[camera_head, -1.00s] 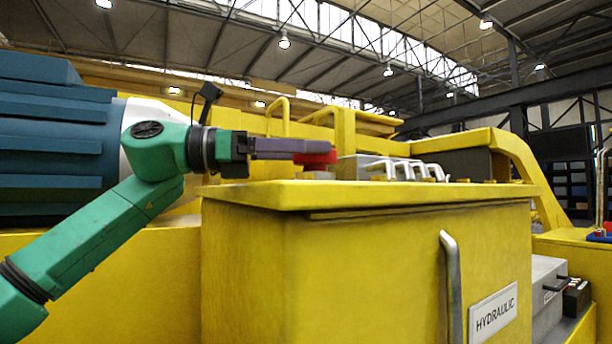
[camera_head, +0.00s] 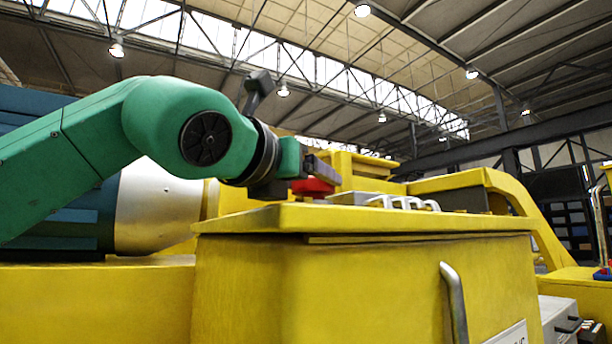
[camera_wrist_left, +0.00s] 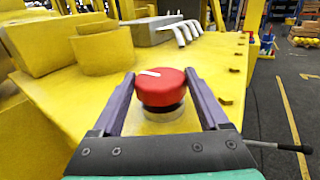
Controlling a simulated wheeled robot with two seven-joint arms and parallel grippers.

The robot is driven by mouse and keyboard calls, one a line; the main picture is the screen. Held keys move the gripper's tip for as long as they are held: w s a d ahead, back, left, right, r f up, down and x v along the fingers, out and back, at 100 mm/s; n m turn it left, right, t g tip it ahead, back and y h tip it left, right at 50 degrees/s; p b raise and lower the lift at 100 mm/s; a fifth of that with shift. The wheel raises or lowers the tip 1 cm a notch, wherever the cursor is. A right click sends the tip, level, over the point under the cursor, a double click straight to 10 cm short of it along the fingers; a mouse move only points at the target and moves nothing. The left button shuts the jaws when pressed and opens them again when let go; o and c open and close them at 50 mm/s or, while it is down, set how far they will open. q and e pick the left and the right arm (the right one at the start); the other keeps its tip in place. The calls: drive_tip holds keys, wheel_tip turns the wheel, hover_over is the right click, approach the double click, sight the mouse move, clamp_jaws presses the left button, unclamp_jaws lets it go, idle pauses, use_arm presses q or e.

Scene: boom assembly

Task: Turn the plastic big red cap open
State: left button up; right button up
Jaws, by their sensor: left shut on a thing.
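The big red cap (camera_wrist_left: 162,87) is a round knob with a white mark on top and sits low on a yellow surface in the left wrist view. In the head view, part of the red cap (camera_head: 313,186) shows just above the yellow cabinet's top. My left gripper (camera_wrist_left: 160,76) has its purple fingers on either side of the cap and is shut on it. In the head view, my left gripper (camera_head: 328,172) reaches down to the cap from the left. My right gripper is in no view.
A yellow cabinet (camera_head: 380,280) with a metal handle (camera_head: 454,305) stands in front. The yellow surface right of the cap is mostly clear.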

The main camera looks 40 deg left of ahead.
use_arm(q)
drive_tip(key=shift+w+d+n+g+y+p, duration=0.15)
drive_tip(key=shift+n+g+y+p, duration=0.6)
drive_tip(key=shift+n+y, duration=0.8)
drive_tip(key=shift+y, duration=0.55)
drive_tip(key=o, duration=1.2)
drive_tip(key=shift+o, duration=0.2)
drive_tip(key=shift+s+d+f+b, duration=0.1)
drive_tip(key=shift+s+d+b, duration=0.2)
drive_tip(key=shift+s, duration=0.2)
drive_tip(key=b+v, duration=0.1)
drive_tip(key=v, duration=1.2)
drive_tip(key=shift+s+d, duration=0.15)
drive_tip(key=shift+s, duration=0.1)
